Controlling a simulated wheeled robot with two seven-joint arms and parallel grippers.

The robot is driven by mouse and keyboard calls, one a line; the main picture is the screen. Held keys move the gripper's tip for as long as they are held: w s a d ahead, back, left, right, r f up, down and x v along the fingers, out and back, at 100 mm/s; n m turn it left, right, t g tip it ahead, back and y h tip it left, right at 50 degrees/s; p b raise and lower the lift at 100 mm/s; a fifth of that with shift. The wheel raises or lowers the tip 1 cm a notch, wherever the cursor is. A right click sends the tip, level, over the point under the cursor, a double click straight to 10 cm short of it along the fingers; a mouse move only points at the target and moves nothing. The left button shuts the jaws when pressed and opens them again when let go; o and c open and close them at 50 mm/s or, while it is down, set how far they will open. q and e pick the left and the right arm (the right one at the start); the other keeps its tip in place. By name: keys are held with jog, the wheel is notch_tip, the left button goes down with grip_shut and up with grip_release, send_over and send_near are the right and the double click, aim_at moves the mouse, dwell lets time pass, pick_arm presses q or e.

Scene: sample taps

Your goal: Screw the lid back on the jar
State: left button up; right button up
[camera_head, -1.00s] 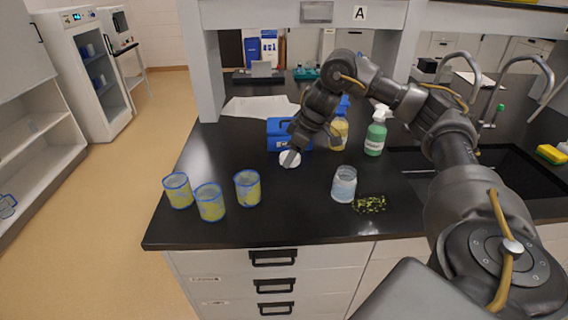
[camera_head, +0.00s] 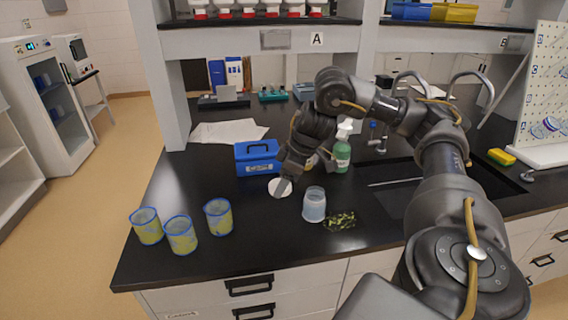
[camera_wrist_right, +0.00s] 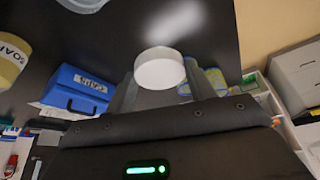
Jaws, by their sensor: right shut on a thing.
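The jar (camera_head: 314,207) is a clear, open-topped container with pale blue contents, upright on the black bench in the head view. The white round lid (camera_head: 274,186) is in my right gripper (camera_head: 284,184), left of the jar and slightly farther back, apart from it. In the right wrist view the lid (camera_wrist_right: 160,70) sits between the two fingers, its flat face toward the camera. A clear rounded thing at that view's top edge (camera_wrist_right: 84,4) is cut off; it may be the jar. My left gripper is not in view.
A blue box (camera_head: 257,158) stands behind the lid. A dark green speckled mat (camera_head: 340,221) lies right of the jar. Three blue-rimmed cups (camera_head: 181,237) stand at left. The bench in front of the jar is clear.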

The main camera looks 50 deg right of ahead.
jog(key=a+f+n, duration=0.2)
jog(key=a+f, duration=0.1)
jog(key=a, duration=0.8)
jog(key=a+f+n+g+y, duration=0.1)
jog(key=a+f+n, duration=0.1)
jog(key=a, duration=1)
jog(key=shift+s+a+f+n+y, duration=0.3)
jog(key=shift+f+n, duration=0.1)
jog(key=shift+f, duration=0.4)
